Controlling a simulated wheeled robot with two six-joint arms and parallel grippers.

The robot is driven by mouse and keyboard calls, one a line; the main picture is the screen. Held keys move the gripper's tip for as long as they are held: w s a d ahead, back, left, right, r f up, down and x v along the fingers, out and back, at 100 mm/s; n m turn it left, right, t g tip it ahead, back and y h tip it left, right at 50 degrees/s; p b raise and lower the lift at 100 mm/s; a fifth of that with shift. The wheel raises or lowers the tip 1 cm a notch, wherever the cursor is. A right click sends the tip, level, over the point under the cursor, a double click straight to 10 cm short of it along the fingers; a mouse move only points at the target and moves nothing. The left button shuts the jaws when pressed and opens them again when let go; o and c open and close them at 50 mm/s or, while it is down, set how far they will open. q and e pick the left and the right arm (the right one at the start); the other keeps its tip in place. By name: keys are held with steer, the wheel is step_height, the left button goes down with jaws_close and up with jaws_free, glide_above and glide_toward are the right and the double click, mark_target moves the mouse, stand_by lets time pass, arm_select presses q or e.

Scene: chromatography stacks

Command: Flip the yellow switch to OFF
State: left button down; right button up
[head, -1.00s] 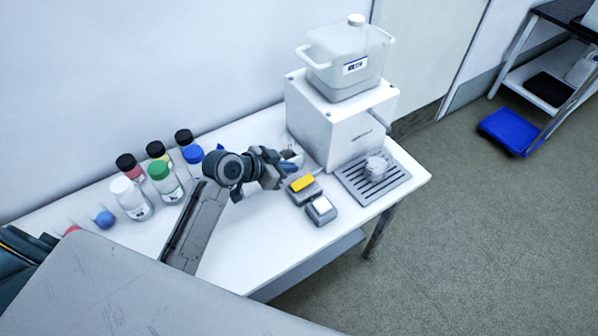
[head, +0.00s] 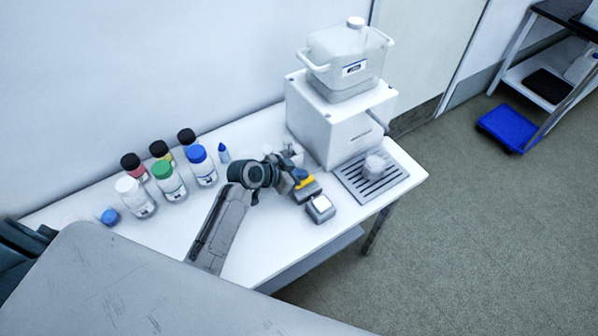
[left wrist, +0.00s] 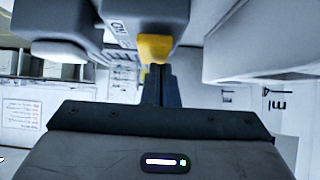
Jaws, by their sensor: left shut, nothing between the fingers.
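The yellow switch (head: 306,183) sits on a grey box on the white table, in front of the white dispenser. My left gripper (head: 299,175) is shut and empty, with its fingertips right at the yellow switch and partly covering it. In the left wrist view the yellow switch (left wrist: 155,47) hangs down at top centre, just beyond the shut fingertips (left wrist: 161,70). I cannot tell whether they touch. A label on its grey box appears to read ON. My right gripper is not in view.
A second grey box with a white switch (head: 320,204) stands close beside. The white dispenser (head: 335,128) with a jug (head: 345,60) on top and a slotted drip tray (head: 349,180) are nearby. Several capped bottles (head: 170,180) stand at the left.

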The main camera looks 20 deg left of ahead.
arm_select(q)
steer(key=shift+f, duration=0.15)
steer(key=shift+w, duration=0.1)
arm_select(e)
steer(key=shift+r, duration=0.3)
arm_select(q)
steer(key=shift+w+d, duration=0.1)
steer(key=shift+w+d+r, duration=0.2)
steer(key=shift+w+d, duration=0.25)
steer(key=shift+w, duration=0.05)
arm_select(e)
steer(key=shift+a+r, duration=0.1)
